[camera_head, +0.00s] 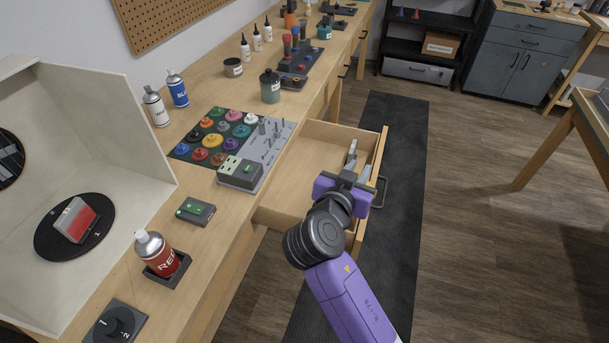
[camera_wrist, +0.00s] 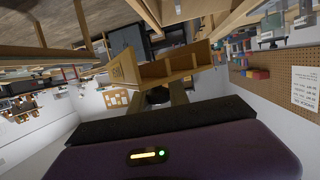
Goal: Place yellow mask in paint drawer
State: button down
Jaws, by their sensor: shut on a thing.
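The wooden paint drawer (camera_head: 311,158) stands pulled out from the bench, and the bare floor of it shows. My gripper (camera_head: 357,163) is over the drawer's right part, close to its front board. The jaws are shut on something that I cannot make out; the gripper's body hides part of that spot. I cannot pick out the yellow mask in either view.
A mat of colored paint pots (camera_head: 216,139) lies on the bench beside the drawer. Spray cans (camera_head: 177,89), a red can (camera_head: 161,256) and a white booth (camera_head: 110,110) with a black turntable (camera_head: 50,245) stand on the left. The drawer's handle (camera_head: 381,191) faces the dark floor mat (camera_head: 402,140).

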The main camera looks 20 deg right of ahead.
aim_at(317, 174)
jog(key=i+l, duration=0.1)
jog(key=i, duration=0.8)
